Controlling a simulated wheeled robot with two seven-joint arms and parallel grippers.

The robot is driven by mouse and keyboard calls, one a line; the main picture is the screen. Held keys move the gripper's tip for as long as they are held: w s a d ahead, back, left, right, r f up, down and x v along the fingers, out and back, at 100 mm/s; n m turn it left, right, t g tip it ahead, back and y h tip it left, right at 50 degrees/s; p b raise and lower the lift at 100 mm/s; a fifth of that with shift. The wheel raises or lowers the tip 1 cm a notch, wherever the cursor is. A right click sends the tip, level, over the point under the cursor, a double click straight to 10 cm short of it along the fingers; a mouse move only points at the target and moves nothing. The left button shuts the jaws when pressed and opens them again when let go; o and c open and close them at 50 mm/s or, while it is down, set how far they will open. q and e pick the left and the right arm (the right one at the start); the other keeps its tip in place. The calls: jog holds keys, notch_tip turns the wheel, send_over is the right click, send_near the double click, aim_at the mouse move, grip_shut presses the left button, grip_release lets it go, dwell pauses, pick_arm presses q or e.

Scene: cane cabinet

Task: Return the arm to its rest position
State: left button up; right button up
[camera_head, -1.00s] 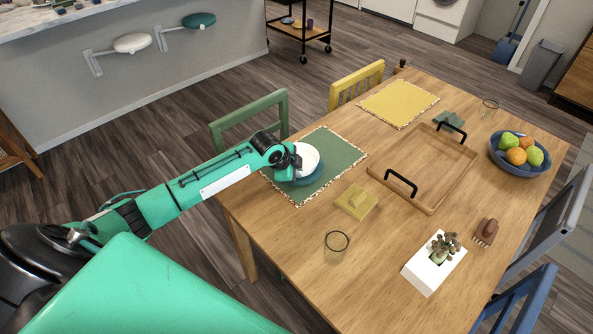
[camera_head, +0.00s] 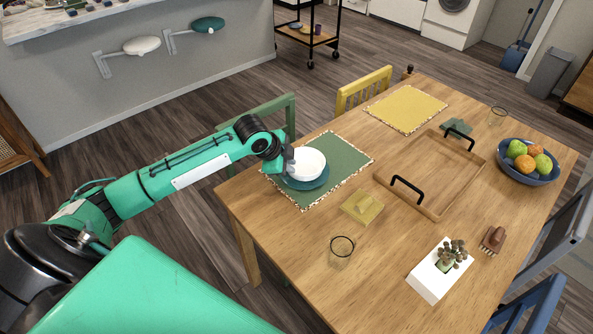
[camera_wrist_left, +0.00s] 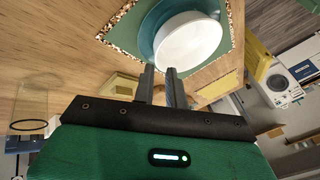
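A white bowl (camera_head: 307,163) sits on a teal plate (camera_head: 305,183) on the green placemat (camera_head: 346,159) at the near-left side of the table. The bowl and plate also show in the wrist view, the bowl (camera_wrist_left: 190,42) just beyond my fingertips. My left gripper (camera_head: 288,158) overlaps the bowl's left rim in the head view. My right gripper is not in view.
A green chair (camera_head: 268,112) stands close behind my left arm.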

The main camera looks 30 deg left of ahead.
pick_arm(q)
jog(key=shift+v, duration=1.1)
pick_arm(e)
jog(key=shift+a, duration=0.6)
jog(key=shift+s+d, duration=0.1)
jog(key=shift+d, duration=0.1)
